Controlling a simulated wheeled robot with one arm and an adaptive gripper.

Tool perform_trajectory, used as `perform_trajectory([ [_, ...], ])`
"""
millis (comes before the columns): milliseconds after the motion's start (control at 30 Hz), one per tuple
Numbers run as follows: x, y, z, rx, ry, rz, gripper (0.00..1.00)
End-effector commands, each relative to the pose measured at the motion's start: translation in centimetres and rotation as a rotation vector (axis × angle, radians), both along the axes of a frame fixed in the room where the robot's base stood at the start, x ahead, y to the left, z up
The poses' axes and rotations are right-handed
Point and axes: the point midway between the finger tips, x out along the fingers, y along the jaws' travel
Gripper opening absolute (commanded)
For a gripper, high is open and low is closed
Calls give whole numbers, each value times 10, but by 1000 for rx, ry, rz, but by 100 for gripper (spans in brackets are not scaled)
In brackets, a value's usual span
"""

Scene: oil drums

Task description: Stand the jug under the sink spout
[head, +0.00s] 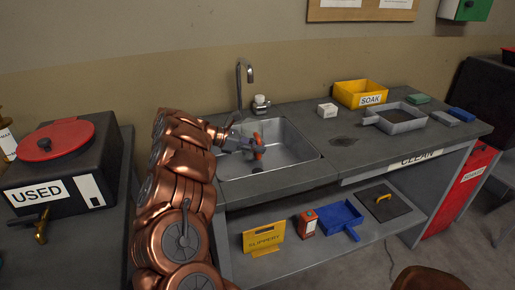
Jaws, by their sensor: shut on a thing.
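The metal sink (296,150) is set into the grey counter. Its curved spout (240,88) rises behind the basin and bends forward over it. My copper-coloured arm reaches in from the front left. My gripper (246,144) is over the left part of the basin, in front of and below the spout. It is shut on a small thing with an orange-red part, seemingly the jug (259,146). Most of this thing is hidden by the gripper, so its tilt and whether it touches the basin floor cannot be told.
A white box (327,110), a yellow SOAK bin (359,93) and a grey tray (401,118) stand right of the sink. The lower shelf (285,262) holds a yellow sign and a blue dustpan.

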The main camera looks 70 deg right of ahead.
Motion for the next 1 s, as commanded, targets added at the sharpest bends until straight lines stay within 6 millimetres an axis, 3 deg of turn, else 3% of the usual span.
perform_trajectory([
  [567, 0, 0, -6, 1, 0, 0, 0],
  [600, 0, 0, -6, 1, 0, 0, 17],
  [800, 0, 0, -6, 1, 0, 0, 38],
  [1000, 0, 0, -6, 1, -1, 0, 40],
])
